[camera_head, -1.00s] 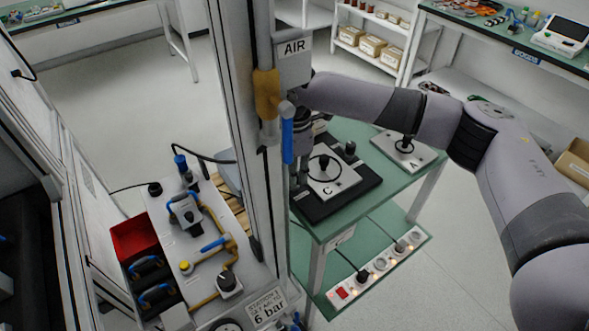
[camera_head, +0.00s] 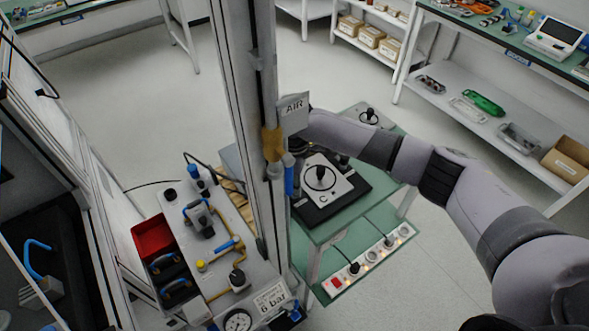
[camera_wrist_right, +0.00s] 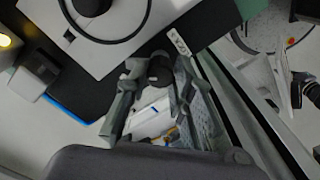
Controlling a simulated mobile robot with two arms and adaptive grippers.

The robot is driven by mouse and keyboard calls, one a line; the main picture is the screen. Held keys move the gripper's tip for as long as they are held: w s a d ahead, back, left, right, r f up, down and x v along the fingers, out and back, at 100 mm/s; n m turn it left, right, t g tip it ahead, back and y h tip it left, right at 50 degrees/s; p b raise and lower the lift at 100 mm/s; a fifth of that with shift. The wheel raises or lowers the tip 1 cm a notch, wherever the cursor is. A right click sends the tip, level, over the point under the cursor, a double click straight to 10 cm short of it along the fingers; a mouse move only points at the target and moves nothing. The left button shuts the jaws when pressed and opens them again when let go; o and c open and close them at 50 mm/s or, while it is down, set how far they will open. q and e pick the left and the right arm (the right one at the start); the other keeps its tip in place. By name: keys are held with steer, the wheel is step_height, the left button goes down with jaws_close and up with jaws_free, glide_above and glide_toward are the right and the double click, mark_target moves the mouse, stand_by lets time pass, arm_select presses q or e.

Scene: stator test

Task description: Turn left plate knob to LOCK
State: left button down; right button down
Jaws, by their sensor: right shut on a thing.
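A black base plate (camera_head: 352,195) on the green cart carries a grey plate marked C (camera_head: 338,189) with a round black handwheel (camera_head: 320,177). In the right wrist view, my right gripper (camera_wrist_right: 157,72) is shut on a black knob (camera_wrist_right: 161,68) at the edge of the black plate. I take it as the left plate knob. A small label (camera_wrist_right: 178,41) lies beside it; its text and the knob's exact setting are unreadable. In the head view the column and my right arm mostly hide this gripper and knob. My left gripper is not in view.
A column with an AIR sign (camera_head: 293,107) and blue-handled valve (camera_head: 289,180) stands close to my right gripper. A bench (camera_head: 215,262) with pipes, a gauge and a red bin (camera_head: 152,236) is at the left. A power strip (camera_head: 365,268) lies on the cart's lower shelf.

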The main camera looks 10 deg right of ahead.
steer(key=m+p, duration=0.3)
steer(key=p, duration=0.1)
steer(key=m+p, duration=0.2)
steer(key=shift+s+a+r+m, duration=0.1)
steer(key=shift+r+m, duration=0.15)
steer(key=shift+m, duration=0.05)
steer(key=m+p, duration=0.2)
steer(key=shift+f+m+p, duration=0.15)
steer(key=shift+m+p, duration=0.8)
steer(key=shift+m, duration=0.25)
steer(key=shift+f, duration=0.15)
steer(key=c, duration=1.4)
jaws_free()
steer(key=shift+o, duration=0.2)
